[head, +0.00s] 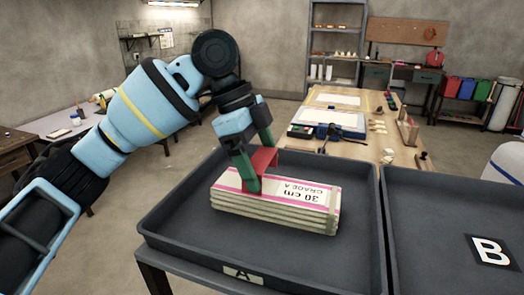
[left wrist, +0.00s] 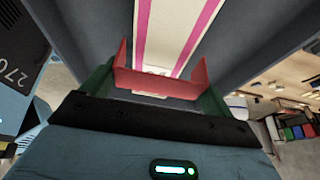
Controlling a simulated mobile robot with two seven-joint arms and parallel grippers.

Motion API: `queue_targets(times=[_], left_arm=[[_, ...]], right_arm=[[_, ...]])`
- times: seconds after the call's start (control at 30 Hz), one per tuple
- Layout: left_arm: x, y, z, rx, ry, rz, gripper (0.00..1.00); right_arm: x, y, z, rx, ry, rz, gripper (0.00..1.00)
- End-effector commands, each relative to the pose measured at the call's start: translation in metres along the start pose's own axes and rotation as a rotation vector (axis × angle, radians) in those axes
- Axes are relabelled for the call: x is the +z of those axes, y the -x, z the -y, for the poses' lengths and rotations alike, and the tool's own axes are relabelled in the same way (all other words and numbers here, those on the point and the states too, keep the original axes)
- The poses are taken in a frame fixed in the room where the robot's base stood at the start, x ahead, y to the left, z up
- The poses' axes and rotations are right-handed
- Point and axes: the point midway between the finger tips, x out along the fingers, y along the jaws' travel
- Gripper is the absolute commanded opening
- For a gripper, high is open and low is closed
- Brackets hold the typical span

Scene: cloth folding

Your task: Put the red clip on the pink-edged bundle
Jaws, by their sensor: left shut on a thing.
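The pink-edged bundle (head: 283,207) is a flat cream stack with pink stripes and a label reading "30 cm GRADE A". It lies in the dark tray marked A (head: 330,262); its striped top also shows in the left wrist view (left wrist: 180,28). My left gripper (head: 257,165) points down over the bundle, its green fingers shut on the red clip (head: 264,158). The clip is a U-shaped red channel in the left wrist view (left wrist: 157,84), open side toward the bundle. One finger hides part of the bundle. I cannot tell whether the clip touches it. My right gripper is out of view.
A second dark tray marked B (head: 440,265) stands to the right, with its visible floor empty. Tray walls surround the bundle. A wooden table (head: 385,150) with a clipboard and small items lies beyond the trays. Tray A has free floor around the bundle.

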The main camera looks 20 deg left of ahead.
Motion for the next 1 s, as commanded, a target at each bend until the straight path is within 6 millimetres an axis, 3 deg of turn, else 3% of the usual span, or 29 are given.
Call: queue_targets(times=[0.6, 1.0], left_arm=[[0.014, -0.034, 0.0, -0.001, -0.001, 0.0, 0.8], [0.018, -0.044, 0.0, -0.002, -0.002, -0.001, 0.8]], right_arm=[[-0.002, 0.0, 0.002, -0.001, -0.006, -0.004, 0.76], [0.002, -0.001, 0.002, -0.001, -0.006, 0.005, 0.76]])
